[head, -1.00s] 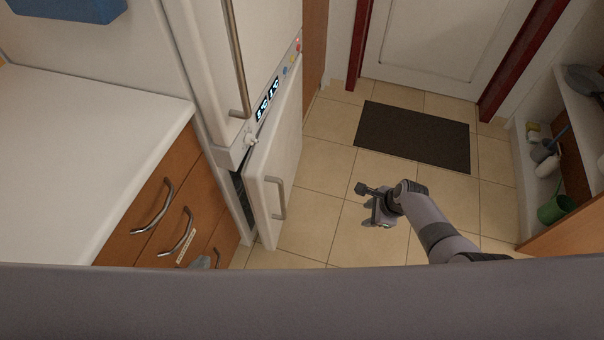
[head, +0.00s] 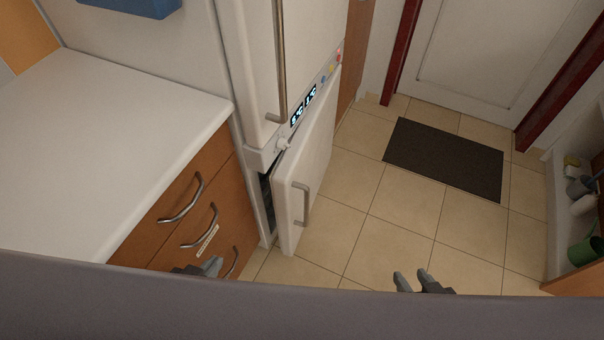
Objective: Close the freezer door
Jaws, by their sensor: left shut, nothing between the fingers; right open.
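The freezer door (head: 318,160) is the white lower door of the fridge-freezer. It stands ajar, with a dark gap showing along its left edge. Its metal handle (head: 301,204) is on the outer face near the left edge. My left gripper (head: 212,267) is shut and empty at the lower edge of the view, in front of the drawers and left of the door. My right gripper (head: 413,282) is open and empty over the tiles, right of the door and apart from it. Both arms are mostly hidden by the grey edge below.
The upper fridge door (head: 260,50) is shut, with a display panel (head: 303,106) below it. A white counter (head: 110,130) over brown drawers (head: 190,205) stands at left. A dark mat (head: 445,158) lies on the open tiled floor. Shelves with a green cup (head: 584,251) are at right.

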